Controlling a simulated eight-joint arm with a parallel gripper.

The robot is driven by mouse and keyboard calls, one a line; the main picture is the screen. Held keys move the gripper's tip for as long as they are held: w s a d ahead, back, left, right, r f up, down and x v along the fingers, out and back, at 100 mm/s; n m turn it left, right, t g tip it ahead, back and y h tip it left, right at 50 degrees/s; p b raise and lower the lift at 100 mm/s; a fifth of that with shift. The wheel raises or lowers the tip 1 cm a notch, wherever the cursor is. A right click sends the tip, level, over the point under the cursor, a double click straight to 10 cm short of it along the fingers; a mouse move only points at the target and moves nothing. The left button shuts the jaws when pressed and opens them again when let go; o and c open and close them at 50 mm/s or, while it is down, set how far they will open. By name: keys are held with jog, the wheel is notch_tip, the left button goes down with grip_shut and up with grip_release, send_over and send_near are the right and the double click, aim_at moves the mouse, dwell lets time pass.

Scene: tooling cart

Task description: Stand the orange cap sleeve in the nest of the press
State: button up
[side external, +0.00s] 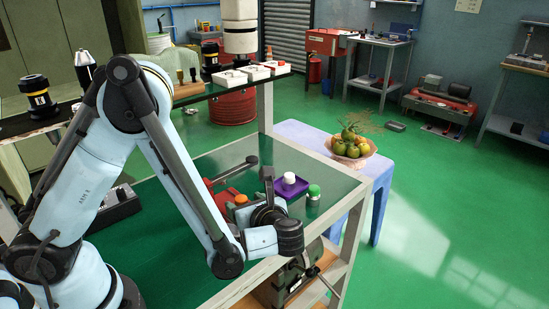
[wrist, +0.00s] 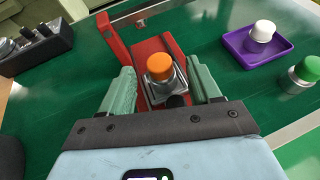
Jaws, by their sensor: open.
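The orange cap sleeve (wrist: 160,66) stands upright at the red press (wrist: 152,47), its orange top above a grey metal part. I cannot tell how deep it sits in the metal nest (wrist: 178,88). In the side external view the orange cap (side external: 241,199) shows just left of my gripper (side external: 262,205), with its lower part hidden. My gripper (wrist: 162,82) is open in the wrist view, with one green finger on each side of the sleeve and a visible gap to each.
A white-capped piece (wrist: 262,31) stands in a purple tray (wrist: 233,44) right of the press. A green-capped sleeve (wrist: 306,70) stands nearer the table edge. A dark box with knobs (wrist: 38,47) lies left. The press's red lever (wrist: 108,32) rises behind the left finger.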

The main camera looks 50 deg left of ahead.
jog(key=v, duration=0.5)
jog(key=shift+d+r, duration=0.1)
jog(key=shift+d, duration=0.05)
jog(key=s+a+r+n+t+h, duration=0.1)
jog(key=a+r+n+h, duration=0.1)
jog(key=n+h, duration=0.4)
jog(key=s+a+r+n+t+h, duration=0.2)
jog(key=r+n+h, duration=0.3)
jog(key=n, duration=1)
jog(key=shift+s+a+h, duration=0.15)
jog(key=shift+s+h, duration=0.15)
jog(key=shift+h, duration=0.7)
jog(key=shift+c, duration=0.3)
